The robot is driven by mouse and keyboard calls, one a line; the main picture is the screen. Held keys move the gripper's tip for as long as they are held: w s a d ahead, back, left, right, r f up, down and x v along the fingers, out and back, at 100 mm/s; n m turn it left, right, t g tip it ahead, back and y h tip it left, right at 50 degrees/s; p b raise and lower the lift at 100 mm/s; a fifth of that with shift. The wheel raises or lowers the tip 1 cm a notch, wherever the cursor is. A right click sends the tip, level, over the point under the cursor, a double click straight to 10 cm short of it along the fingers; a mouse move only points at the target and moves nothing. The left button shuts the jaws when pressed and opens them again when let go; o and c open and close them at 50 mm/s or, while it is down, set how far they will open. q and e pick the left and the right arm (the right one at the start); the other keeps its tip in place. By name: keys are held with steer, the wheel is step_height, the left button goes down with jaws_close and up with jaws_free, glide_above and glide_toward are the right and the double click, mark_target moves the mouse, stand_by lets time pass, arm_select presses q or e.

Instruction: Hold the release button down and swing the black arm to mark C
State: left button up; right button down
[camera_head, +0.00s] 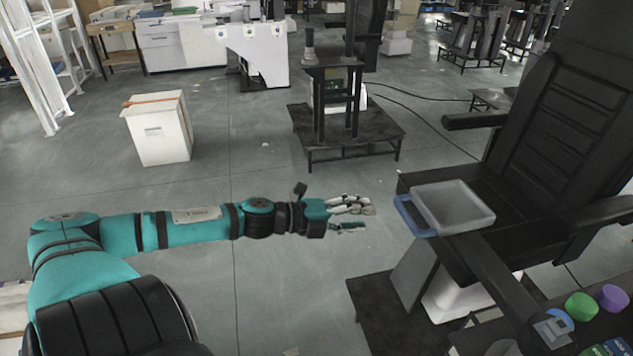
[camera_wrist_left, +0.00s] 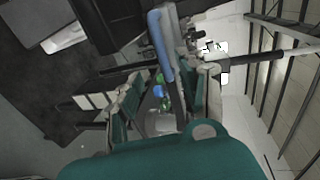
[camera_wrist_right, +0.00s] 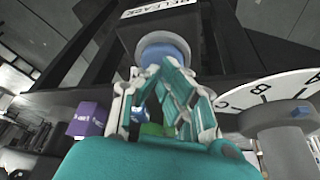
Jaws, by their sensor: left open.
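In the right wrist view, a black block (camera_wrist_right: 180,20) carries the label RELEASE. A round blue button with a pale rim (camera_wrist_right: 165,48) sits below the label. My right gripper (camera_wrist_right: 166,68) is shut, its fingertips at the button; I cannot tell whether it is pressed. A white dial (camera_wrist_right: 265,92) bears the letters B and C, with a grey round-topped part (camera_wrist_right: 275,118) in front of it. I cannot tell the black arm apart from the other dark bars. My left gripper (camera_head: 348,214) is open and empty above the floor in the head view.
A black chair (camera_head: 560,120) stands at the right, with a clear tray with a blue handle (camera_head: 455,207) over its seat. Green (camera_head: 581,306) and purple (camera_head: 612,297) round things are at lower right. A white box (camera_head: 158,130) and a black stand (camera_head: 345,140) are farther back. Floor between is clear.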

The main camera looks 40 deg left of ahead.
arm_select(q)
steer(key=a+f+n+y, duration=0.3)
steer(key=a+f+n, duration=0.1)
steer(key=f, duration=0.4)
steer(key=s+a+f+n+y, duration=0.1)
steer(key=a+f+n+y, duration=0.2)
steer(key=a+f, duration=0.4)
steer(key=shift+a+f+n, duration=0.15)
steer(key=shift+f+n, duration=0.3)
steer(key=shift+n, duration=0.15)
steer(key=shift+s, duration=0.1)
steer(key=m+h, duration=0.6)
steer(key=m, duration=0.2)
glide_toward(403, 216)
steer(key=shift+x, duration=5.5)
steer(key=shift+c, duration=0.4)
jaws_close()
